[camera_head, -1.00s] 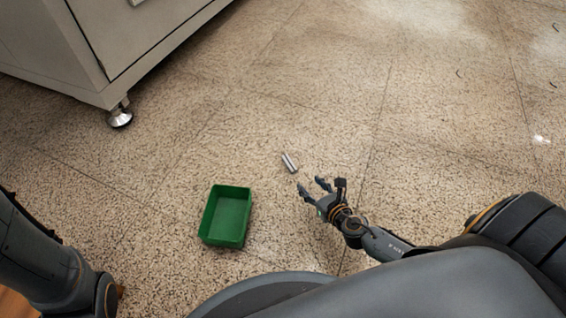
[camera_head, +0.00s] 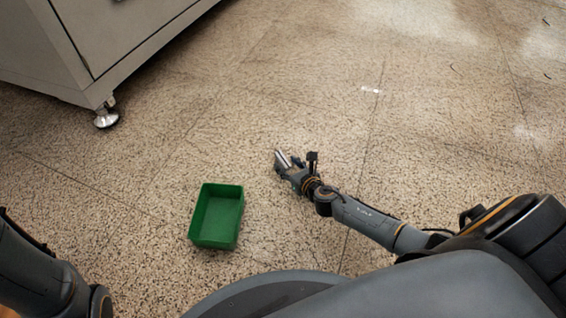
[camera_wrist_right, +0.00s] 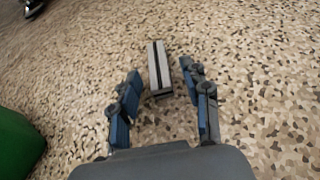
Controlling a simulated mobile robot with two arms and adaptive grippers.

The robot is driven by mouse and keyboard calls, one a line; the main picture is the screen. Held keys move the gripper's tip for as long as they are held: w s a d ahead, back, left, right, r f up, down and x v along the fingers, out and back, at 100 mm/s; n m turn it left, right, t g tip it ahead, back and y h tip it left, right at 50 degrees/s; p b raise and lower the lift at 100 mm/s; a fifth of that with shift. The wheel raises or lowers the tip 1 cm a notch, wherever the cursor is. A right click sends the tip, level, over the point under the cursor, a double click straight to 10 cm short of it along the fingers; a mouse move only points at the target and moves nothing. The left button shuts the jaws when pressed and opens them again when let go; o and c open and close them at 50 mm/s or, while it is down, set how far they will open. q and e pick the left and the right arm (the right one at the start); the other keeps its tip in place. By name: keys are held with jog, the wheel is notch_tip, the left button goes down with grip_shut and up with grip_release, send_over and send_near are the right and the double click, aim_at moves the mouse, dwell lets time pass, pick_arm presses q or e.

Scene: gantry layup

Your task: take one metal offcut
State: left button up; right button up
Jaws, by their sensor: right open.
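A small silvery metal offcut (camera_wrist_right: 159,68) with a dark lengthwise groove lies on the floor in the right wrist view. Its near end is between the open fingers of my right gripper (camera_wrist_right: 160,88), with a gap on both sides. In the head view the offcut (camera_head: 283,157) is partly hidden by my right gripper (camera_head: 284,159), which is low at the floor. My left arm shows at the left edge of the head view, but its gripper is out of frame.
An open green bin (camera_head: 217,216) stands on the floor left of my right gripper; its edge also shows in the wrist view (camera_wrist_right: 14,145). A grey cabinet (camera_head: 115,40) on a metal foot (camera_head: 106,117) is at the upper left. The speckled floor around is clear.

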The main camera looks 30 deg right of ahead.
grip_shut()
jog(key=shift+r, duration=0.1)
